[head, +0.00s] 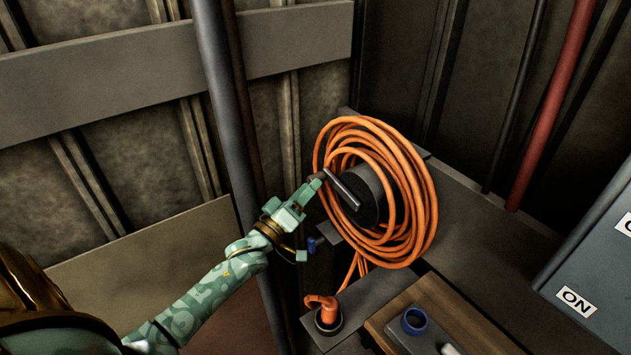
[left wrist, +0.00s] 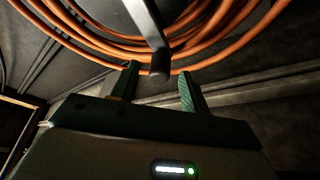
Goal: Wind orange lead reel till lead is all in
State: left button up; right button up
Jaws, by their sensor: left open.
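The orange lead (head: 418,190) lies in many loops around the reel's dark drum (head: 368,192). A short end hangs below the reel to an orange plug (head: 324,302) at a round dark holder. A grey crank (head: 341,188) sits on the reel's front, its grip pointing at my left gripper (head: 309,190). In the left wrist view the crank grip (left wrist: 159,73) shows between the two fingertips of the open left gripper (left wrist: 160,82). I cannot tell whether the fingers touch it. My right gripper is not in view.
A grey upright post (head: 229,110) stands left of the reel, close behind my left arm. A wooden board (head: 440,315) with a blue ring (head: 414,320) is below right. A grey box with an ON label (head: 576,301) stands at right. Ribbed walls close the back.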

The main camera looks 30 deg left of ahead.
pick_arm(q)
jog(key=shift+x, duration=1.8)
jog(key=shift+c, duration=0.4)
grip_shut()
